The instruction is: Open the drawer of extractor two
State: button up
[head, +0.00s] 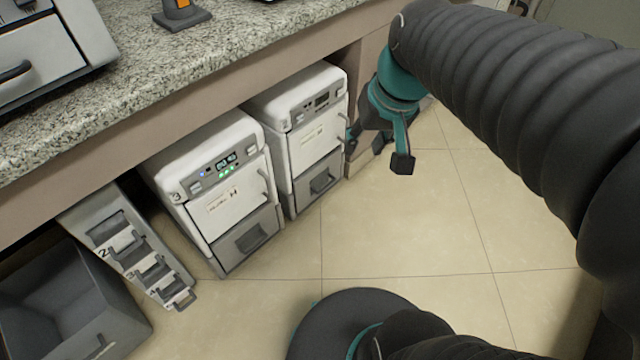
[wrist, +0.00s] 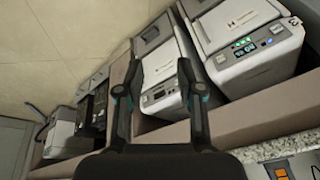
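Two white extractors stand side by side under the counter. The nearer one (head: 215,185) bears a 3 and has lit displays. The farther one (head: 310,140) stands to its right; its small number mark is hard to read. It has a white door with an upright handle and, below, a grey drawer (head: 322,181) with a recessed pull, which looks shut. My gripper (head: 379,149) is to the right of the farther extractor, its fingers spread and empty. In the wrist view my gripper (wrist: 158,64) is open, with the farther extractor (wrist: 160,88) beyond and between the fingers.
The speckled counter (head: 190,70) overhangs the extractors. A grey rack (head: 125,245) marked 2 and an open grey bin (head: 60,305) are at the lower left. The tiled floor (head: 400,230) in front of the extractors is clear. Dark equipment (wrist: 92,110) stands on the left in the wrist view.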

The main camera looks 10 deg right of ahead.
jog(key=w+d+f+m+g+y+b, duration=0.1)
jog(key=w+d+f+g+y+b, duration=0.2)
jog(key=w+f, duration=0.9)
jog(key=w+d+f+g+y+b, duration=0.1)
jog(key=w+d+f+y+b, duration=0.3)
jog(key=w+f, duration=0.8)
jog(key=w+d+f+y, duration=0.2)
jog(key=w+f+y, duration=0.35)
jog(key=f, duration=0.75)
jog(key=m+t+y+b, duration=0.2)
jog(key=t+b, duration=0.1)
send_near(325, 186)
jog(key=x, duration=1)
jog(key=shift+w+d+f, duration=0.1)
jog(key=shift+f, duration=0.2)
grip_shut()
